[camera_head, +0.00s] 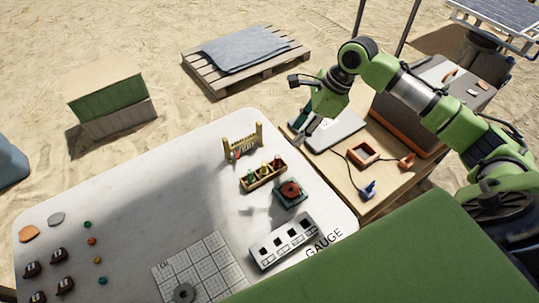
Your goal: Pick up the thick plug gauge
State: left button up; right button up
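My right gripper (304,133) is at the upper middle, pointing down and left over the right end of the white table and a grey panel. Its fingertips are too small to tell open from shut. A small wooden rack (263,178) on the white table holds upright pieces with green, yellow and red tops, below and left of the gripper. A white block (284,243) with dark square openings lies beside the printed word GAUGE. I cannot tell which piece is the thick plug gauge. My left gripper is not in view.
A wooden stand (243,143) and a dark green base with a red ring (290,191) stand near the rack. A gridded sheet (203,268) with a dark ring lies at the front. Several small pieces sit at the left. The middle of the white table (150,205) is clear.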

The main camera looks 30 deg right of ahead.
aim_at(279, 157)
jog(key=x, duration=0.2)
jog(key=a+x, duration=0.1)
jog(key=x, duration=0.2)
jog(key=s+x, duration=0.1)
jog(key=x, duration=0.1)
jog(key=shift+w+a, duration=0.1)
jog(key=shift+a, duration=0.1)
jog(key=shift+w+a+f, duration=0.1)
jog(key=shift+f, duration=0.35)
jog(key=shift+p+x, duration=0.4)
jog(key=shift+x, duration=2)
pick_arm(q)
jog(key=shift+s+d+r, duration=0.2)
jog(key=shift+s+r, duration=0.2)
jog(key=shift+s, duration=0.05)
pick_arm(e)
grip_shut()
